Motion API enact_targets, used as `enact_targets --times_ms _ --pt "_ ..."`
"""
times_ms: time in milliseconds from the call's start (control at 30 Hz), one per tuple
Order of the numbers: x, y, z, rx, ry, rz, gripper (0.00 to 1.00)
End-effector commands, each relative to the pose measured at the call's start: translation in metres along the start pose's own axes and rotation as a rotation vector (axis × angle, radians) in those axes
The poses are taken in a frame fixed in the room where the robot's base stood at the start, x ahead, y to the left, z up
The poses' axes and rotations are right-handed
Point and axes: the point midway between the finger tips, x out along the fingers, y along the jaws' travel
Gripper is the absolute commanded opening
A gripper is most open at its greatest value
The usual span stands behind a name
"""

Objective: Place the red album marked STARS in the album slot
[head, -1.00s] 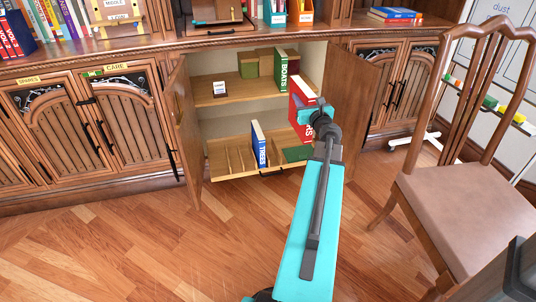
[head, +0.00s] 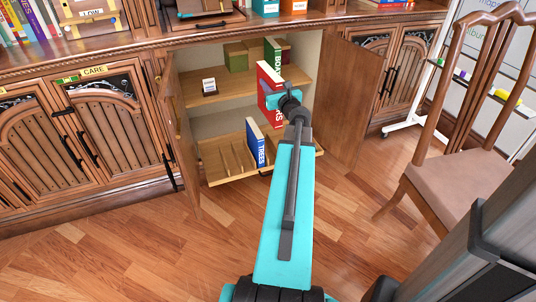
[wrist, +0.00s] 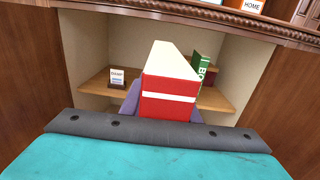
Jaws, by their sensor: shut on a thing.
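The red album (head: 265,83) is upright in my gripper (head: 284,97), in front of the open cupboard's upper shelf. Its white lettering is partly covered by the gripper. In the wrist view the album (wrist: 168,103) shows a red face with a white band and a pale top, between the gripper's purplish fingers. The lower slatted rack (head: 222,158) has thin dividers and holds an upright blue album marked TREES (head: 257,143). The rack's right part is hidden behind my arm, so I cannot tell which gap there is free.
A green BOATS album (wrist: 201,67) stands on the upper shelf (wrist: 98,82), with a small card (wrist: 117,77) to its left. Open cupboard doors (head: 181,130) and (head: 346,95) flank the opening. A chair (head: 455,165) stands at right.

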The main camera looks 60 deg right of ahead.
Motion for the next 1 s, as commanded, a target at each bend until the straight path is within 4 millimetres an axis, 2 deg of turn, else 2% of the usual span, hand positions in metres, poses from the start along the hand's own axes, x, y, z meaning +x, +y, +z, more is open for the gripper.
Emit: enact_targets --times_ms 367,567,767,1000 --pt "-0.005 -0.016 0.001 0.001 -0.001 -0.019 0.0" --pt "0.002 -0.023 -0.011 0.001 -0.002 -0.023 0.0" --pt "0.024 -0.031 -0.043 0.002 -0.002 -0.021 0.0" --pt "0.059 -0.044 -0.1 0.004 -0.004 -0.02 0.0"
